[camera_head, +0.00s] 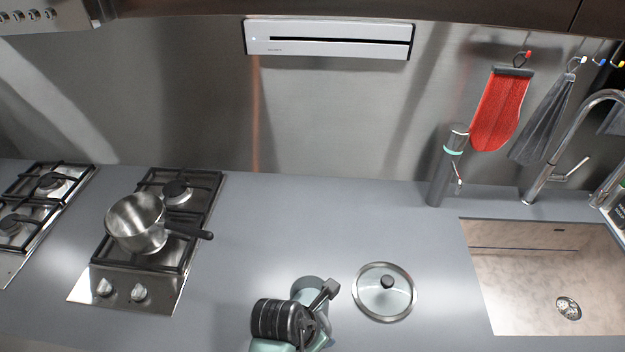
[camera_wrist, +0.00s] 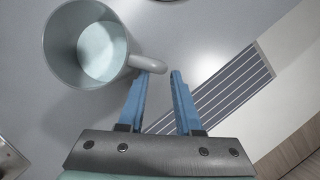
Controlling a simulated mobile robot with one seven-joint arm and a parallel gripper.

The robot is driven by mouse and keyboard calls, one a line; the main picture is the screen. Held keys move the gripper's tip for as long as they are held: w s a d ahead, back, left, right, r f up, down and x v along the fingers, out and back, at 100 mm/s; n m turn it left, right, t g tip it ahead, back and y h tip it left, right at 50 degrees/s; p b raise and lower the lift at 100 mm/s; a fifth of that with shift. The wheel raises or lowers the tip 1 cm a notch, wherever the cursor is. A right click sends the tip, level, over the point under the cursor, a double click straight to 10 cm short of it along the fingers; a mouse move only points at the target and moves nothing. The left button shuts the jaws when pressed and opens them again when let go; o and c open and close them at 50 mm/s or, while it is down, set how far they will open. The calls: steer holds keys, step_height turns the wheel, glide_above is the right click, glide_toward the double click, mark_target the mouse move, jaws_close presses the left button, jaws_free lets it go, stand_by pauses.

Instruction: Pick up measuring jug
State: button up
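The measuring jug (camera_wrist: 62,45) is a grey, round, open-topped vessel at the upper left of the wrist view, with a pale inside. Its handle (camera_wrist: 146,64) points right toward my gripper (camera_wrist: 158,74). My gripper's two blue fingers are apart, with the handle's end at the left fingertip; I cannot tell whether they touch. In the head view the jug (camera_head: 309,286) stands on the counter at the bottom centre, partly hidden by my arm and wrist.
A glass lid (camera_head: 372,300) lies right of the jug on the grey counter (camera_head: 290,215). A saucepan (camera_head: 137,224) sits on the hob at left. A sink (camera_head: 530,262) is at right. A striped runner (camera_wrist: 212,96) lies beside the fingers. Counter behind the jug is clear.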

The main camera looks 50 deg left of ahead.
steer(key=shift+p+x, duration=0.35)
steer(key=shift+x, duration=1.95)
steer(key=shift+d, duration=0.1)
jaws_close()
